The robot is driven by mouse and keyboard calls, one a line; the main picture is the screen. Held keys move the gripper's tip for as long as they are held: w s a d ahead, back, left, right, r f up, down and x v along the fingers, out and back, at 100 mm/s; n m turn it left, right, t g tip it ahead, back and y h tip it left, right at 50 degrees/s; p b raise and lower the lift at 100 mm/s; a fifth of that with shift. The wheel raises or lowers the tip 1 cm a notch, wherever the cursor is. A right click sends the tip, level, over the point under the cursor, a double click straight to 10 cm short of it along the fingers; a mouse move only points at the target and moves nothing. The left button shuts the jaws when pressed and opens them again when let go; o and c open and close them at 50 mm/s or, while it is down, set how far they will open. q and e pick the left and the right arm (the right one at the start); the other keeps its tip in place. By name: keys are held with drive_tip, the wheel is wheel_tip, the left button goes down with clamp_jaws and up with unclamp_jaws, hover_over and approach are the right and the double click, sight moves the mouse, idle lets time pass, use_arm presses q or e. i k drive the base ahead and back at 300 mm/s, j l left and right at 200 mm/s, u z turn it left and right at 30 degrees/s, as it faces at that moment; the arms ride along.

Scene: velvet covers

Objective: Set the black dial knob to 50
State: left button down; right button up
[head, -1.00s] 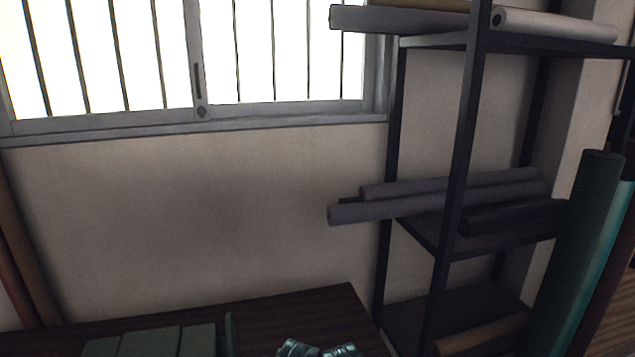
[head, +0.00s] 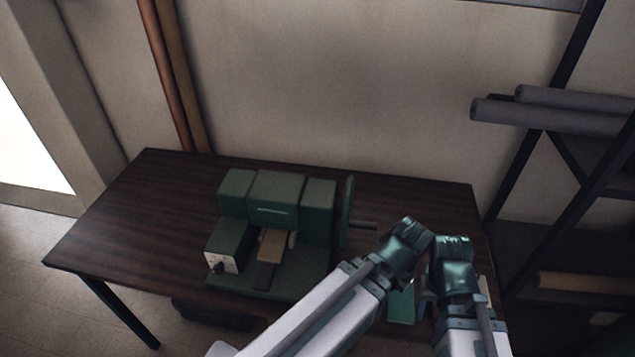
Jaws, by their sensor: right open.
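The black dial knob (head: 217,267) is a small dark disc on the pale front panel (head: 233,262) of a green machine (head: 277,205). The knob is at the machine's lower left; its setting is too small to read. My right arm's pale links and teal joints fill the lower middle and right, to the right of the machine. The right gripper is open, but its fingertips are hard to make out against these parts. It is clear of the knob. I cannot make out a left gripper.
The machine stands on a dark wooden table (head: 130,215), with clear top to its left. A green wheel (head: 347,212) is on its right side. A small green item (head: 401,308) shows between my arm links. A rack with grey rolls (head: 550,117) stands at the right.

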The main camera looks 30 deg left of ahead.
sight(218, 269)
drive_tip(key=u, duration=1.85)
drive_tip(key=k+l+u, duration=0.45)
drive_tip(key=l, duration=0.25)
drive_tip(key=i+l, duration=0.05)
